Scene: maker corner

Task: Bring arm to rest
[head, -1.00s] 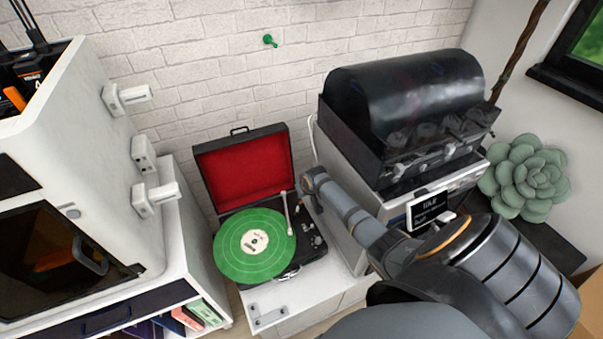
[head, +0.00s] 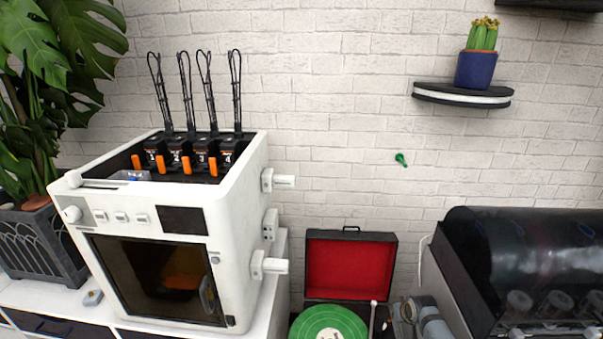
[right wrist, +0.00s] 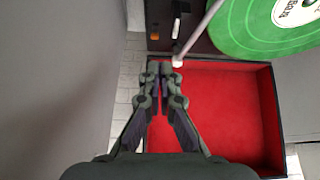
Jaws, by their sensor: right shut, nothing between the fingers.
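My right arm (head: 432,318) shows at the bottom of the head view, just right of the record player, with its gripper out of that frame or hidden. In the right wrist view my right gripper (right wrist: 162,70) is shut and empty, its fingertips together. Behind the fingertips are the record player's red-lined lid (right wrist: 225,110), its tonearm (right wrist: 195,35) and the green record (right wrist: 265,25). I cannot tell whether the fingers touch anything. The record player (head: 350,268) stands open in the head view, with the record (head: 328,324) on it. My left gripper is not in view.
A white 3D printer (head: 240,200) stands left of the record player. A dark-hooded machine (head: 520,265) stands at the right, close beside my right arm. A shelf (head: 463,94) with a potted cactus (head: 478,62) is on the brick wall. A large plant (head: 60,60) is far left.

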